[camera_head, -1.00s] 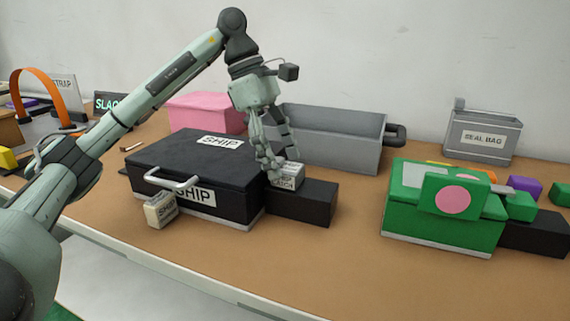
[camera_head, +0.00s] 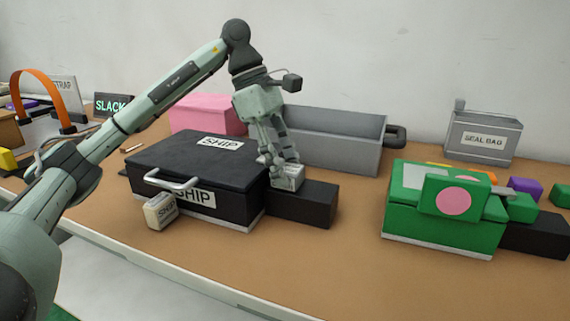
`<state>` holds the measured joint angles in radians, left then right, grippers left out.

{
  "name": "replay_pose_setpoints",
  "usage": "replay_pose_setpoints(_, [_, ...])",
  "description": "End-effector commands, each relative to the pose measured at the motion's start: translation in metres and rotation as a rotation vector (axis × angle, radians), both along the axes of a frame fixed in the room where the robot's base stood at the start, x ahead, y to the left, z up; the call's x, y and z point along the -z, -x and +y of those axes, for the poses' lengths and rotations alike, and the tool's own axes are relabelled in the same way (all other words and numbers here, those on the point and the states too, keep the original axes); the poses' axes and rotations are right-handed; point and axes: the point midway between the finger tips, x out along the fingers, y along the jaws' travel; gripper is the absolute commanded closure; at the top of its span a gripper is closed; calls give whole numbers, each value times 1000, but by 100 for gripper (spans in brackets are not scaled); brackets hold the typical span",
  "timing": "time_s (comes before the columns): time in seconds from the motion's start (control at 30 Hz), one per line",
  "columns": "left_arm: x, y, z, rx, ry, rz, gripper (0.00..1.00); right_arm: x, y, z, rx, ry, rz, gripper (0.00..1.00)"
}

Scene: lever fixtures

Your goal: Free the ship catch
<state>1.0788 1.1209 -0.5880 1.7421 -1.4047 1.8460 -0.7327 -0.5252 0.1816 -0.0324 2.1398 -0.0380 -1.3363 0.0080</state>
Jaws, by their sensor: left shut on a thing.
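The ship catch (camera_head: 289,180) is a small pale grey block with a label, on the right side of the black SHIP box (camera_head: 160,152), by a low black block (camera_head: 305,204). My left gripper (camera_head: 283,177) comes down from above and is shut on the catch. Its fingers hide part of the catch. The SHIP box has its lid down and a light grey handle (camera_head: 171,181) on the front. My right gripper is out of view.
A cream labelled block (camera_head: 160,211) stands at the box's front left. A grey bin (camera_head: 335,145) and a pink box (camera_head: 206,113) stand behind. A green box (camera_head: 440,235) is at right. The table front between them is clear.

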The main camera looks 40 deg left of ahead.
Motion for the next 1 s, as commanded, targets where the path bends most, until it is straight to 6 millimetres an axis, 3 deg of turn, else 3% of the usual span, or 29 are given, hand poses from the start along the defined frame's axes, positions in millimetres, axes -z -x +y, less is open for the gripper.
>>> replay_pose_setpoints(0.17, [-2, -2, -8, 4, 0, 2, 100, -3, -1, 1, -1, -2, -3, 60])
replay_pose_setpoints(0.3, [-3, -8, -34, 5, 2, 2, 100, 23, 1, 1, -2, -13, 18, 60])
replay_pose_setpoints(0.43, [-1, -12, -51, 4, 2, 2, 100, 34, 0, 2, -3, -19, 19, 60])
replay_pose_setpoints(0.73, [0, -13, -55, 3, 4, 0, 100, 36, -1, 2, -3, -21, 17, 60])
replay_pose_setpoints(0.77, [0, -13, -55, 3, 5, 0, 55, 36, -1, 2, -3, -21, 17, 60])
replay_pose_setpoints(0.93, [0, -13, -54, 3, 3, 0, 34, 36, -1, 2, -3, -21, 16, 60])
replay_pose_setpoints(1.0, [0, -13, -54, 2, 3, 1, 34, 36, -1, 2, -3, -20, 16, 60])
